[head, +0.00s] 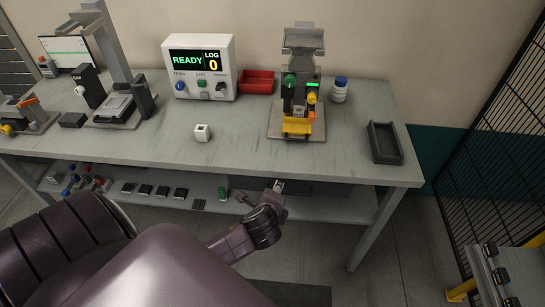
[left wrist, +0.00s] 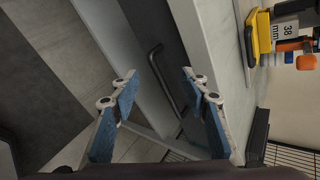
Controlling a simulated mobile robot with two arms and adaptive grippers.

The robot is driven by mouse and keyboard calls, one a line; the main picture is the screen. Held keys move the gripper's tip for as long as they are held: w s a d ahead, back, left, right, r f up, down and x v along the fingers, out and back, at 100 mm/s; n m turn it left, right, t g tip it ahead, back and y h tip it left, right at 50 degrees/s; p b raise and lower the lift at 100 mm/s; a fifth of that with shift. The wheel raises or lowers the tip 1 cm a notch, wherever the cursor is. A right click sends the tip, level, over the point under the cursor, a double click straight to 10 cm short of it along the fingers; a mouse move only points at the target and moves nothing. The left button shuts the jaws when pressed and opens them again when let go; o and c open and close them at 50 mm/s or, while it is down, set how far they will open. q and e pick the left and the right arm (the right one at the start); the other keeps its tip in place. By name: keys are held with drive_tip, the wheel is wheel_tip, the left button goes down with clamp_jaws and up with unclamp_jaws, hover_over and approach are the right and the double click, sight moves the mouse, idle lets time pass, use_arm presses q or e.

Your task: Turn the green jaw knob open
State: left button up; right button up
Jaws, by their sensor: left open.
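The tyre clamp (head: 303,50) stands upright on a base plate at the back right of the workbench. Its green jaw knob (head: 289,80) is on the clamp's left side, facing front. A yellow knob (head: 311,97) and a yellow block (head: 296,127) are beside and below it. My left gripper (head: 278,186) is in front of the bench edge, below and apart from the clamp. In the left wrist view its two blue-padded fingers (left wrist: 160,76) are spread and empty. The clamp's yellow block (left wrist: 262,33) shows at upper right there; I cannot make out the green knob. My right gripper is not seen.
The bench's front edge (head: 230,170) lies between my left gripper and the clamp. A white-and-blue bottle (head: 339,90), a red bin (head: 257,82) and a black tray (head: 384,143) flank the clamp.

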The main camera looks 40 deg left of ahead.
use_arm(q)
drive_tip(key=shift+n+g+h, duration=0.3)
drive_tip(key=shift+n+g, duration=0.1)
drive_tip(key=shift+n, duration=0.3)
drive_tip(key=shift+s+d+f, duration=0.1)
drive_tip(key=shift+s+f, duration=0.15)
drive_tip(key=shift+f, duration=0.55)
drive_tip(key=shift+s+d+f, duration=0.15)
drive_tip(key=shift+s+f, duration=0.15)
drive_tip(key=shift+f, duration=0.45)
drive_tip(key=shift+s+d+f, duration=0.1)
drive_tip(key=shift+s+f, duration=0.15)
drive_tip(key=shift+f, duration=0.55)
